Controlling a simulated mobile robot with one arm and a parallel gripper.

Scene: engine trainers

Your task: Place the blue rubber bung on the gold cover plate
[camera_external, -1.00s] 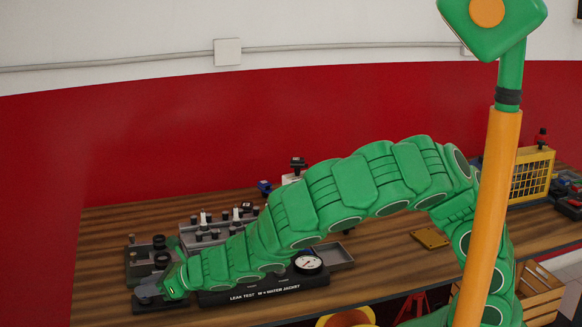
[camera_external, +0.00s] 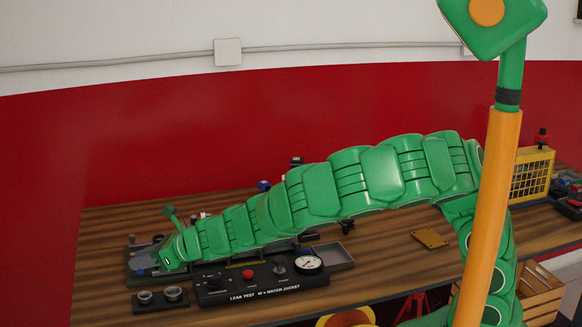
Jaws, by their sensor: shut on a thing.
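My gripper (camera_external: 158,264) is at the far left end of the long green arm, low over the left tray of the leak-test bench. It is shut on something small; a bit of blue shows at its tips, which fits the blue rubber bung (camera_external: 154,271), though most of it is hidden. The gold cover plate (camera_external: 430,238) lies flat on the wooden bench to the right, beyond the arm and well away from the gripper. Its top looks bare.
A black block with two round sockets (camera_external: 160,300) stands in front of the gripper. The black leak-test panel (camera_external: 262,283) with a gauge (camera_external: 308,263) and an open grey tray (camera_external: 333,256) is right of it. A yellow mesh cage (camera_external: 531,176) stands at the far right.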

